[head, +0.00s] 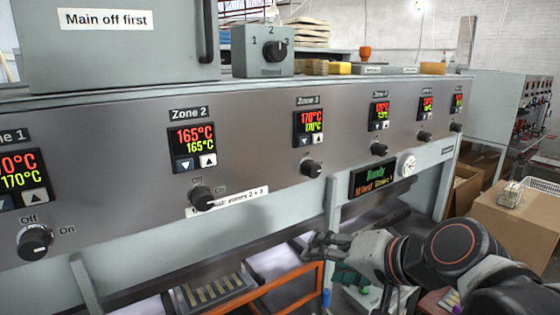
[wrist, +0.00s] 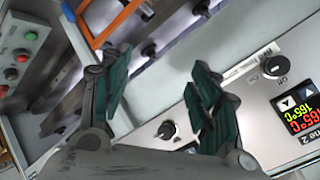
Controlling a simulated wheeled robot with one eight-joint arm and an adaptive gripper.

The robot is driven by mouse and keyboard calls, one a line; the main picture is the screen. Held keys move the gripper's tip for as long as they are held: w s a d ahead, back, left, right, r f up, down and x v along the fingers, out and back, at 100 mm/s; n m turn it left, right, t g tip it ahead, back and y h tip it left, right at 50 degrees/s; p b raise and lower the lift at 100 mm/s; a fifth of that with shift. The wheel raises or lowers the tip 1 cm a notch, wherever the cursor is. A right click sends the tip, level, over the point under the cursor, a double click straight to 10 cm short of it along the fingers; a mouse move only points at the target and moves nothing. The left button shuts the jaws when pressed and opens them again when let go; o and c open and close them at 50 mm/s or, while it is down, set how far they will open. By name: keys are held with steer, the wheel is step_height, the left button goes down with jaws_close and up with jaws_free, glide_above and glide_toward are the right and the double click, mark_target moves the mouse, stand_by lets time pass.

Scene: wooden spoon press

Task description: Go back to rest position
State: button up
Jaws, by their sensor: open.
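My gripper (head: 318,243) is in front of the lower part of the panel (head: 255,140), below and right of the Zone 3 knob (head: 311,168). In the wrist view my gripper (wrist: 160,72) has its two green-padded fingers wide apart with nothing between them. A black knob (wrist: 168,130) shows beyond the gap, apart from both fingers. The Zone 2 knob (head: 202,198) sits under its 165°C display (head: 195,147); a knob with an On label (wrist: 276,66) and the Zone 2 display (wrist: 303,108) are right of the fingers in the wrist view.
An orange frame (head: 290,285) stands below the gripper. A lit Ready display (head: 377,177) and a round gauge (head: 407,164) are near my arm. Cardboard boxes (head: 515,225) stand at right. A button box (wrist: 22,55) shows in the wrist view.

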steer(key=s+d+f+n+g+h+b, duration=0.1)
steer(key=s+d+f+n+h+b, duration=0.1)
steer(key=f, duration=0.8)
steer(key=s+d+f+n+g+h+b, duration=0.1)
steer(key=s+d+f+h+b, duration=0.3)
steer(key=f, duration=0.7)
steer(key=s+d+b, duration=0.2)
steer(key=d+b, duration=0.1)
steer(key=d, duration=0.1)
steer(key=shift+s+d+f+n+b, duration=0.25)
steer(key=shift+d+f+n+b, duration=0.05)
steer(key=shift+d+n+b, duration=0.1)
